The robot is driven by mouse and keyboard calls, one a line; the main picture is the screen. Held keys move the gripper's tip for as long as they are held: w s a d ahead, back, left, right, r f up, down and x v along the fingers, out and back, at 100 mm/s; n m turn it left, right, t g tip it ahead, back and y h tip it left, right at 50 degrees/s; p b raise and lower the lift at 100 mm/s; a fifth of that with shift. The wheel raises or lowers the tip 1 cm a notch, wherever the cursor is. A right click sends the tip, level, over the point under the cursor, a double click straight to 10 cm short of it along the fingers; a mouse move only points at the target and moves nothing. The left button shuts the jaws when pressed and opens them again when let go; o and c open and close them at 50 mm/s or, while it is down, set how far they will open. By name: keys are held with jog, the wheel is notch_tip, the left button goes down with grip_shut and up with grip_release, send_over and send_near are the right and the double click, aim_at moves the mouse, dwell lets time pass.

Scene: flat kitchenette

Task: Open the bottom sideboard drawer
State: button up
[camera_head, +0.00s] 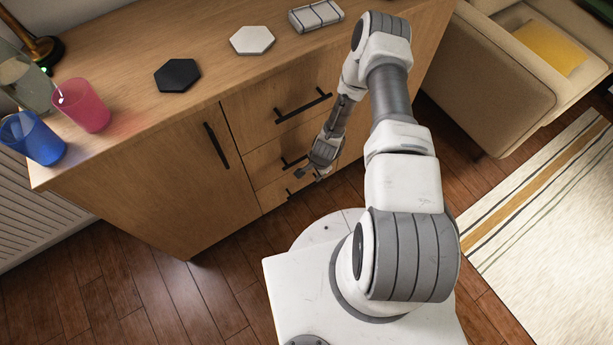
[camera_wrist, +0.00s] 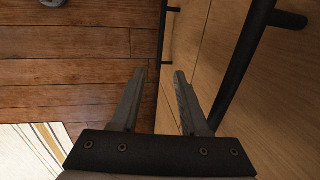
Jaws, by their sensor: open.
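The wooden sideboard (camera_head: 150,190) has a column of drawers on its right part, each with a black bar handle. The bottom drawer's handle (camera_head: 290,193) is low near the floor, partly hidden by my gripper. My gripper (camera_head: 306,174) is in front of the lower drawers, pointing down. In the wrist view my gripper (camera_wrist: 157,72) is open with nothing between its fingers. A thin dark handle (camera_wrist: 164,35) shows beyond the fingertips against the drawer fronts, and a larger, nearer handle (camera_wrist: 245,65) runs along the right. The drawers look closed.
The top drawer handle (camera_head: 303,105) and a door handle (camera_head: 216,145) stick out. Cups, hexagonal pieces and a small box (camera_head: 316,15) stand on the sideboard top. A sofa (camera_head: 490,80) and a rug (camera_head: 540,220) are at the right. Bare wooden floor (camera_head: 150,290) lies in front.

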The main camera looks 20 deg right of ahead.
aim_at(308, 186)
jog(key=w+f+b, duration=0.1)
jog(key=f+b, duration=0.3)
jog(key=f, duration=0.1)
jog(key=w+f+b, duration=0.1)
jog(key=f+b, duration=0.4)
jog(key=f, duration=0.1)
jog(key=w+a+f+b, duration=0.1)
jog(key=f+b, duration=0.3)
jog(key=f, duration=0.2)
jog(key=shift+w+b, duration=0.2)
jog(key=shift+b, duration=0.1)
grip_shut()
dwell(1.1)
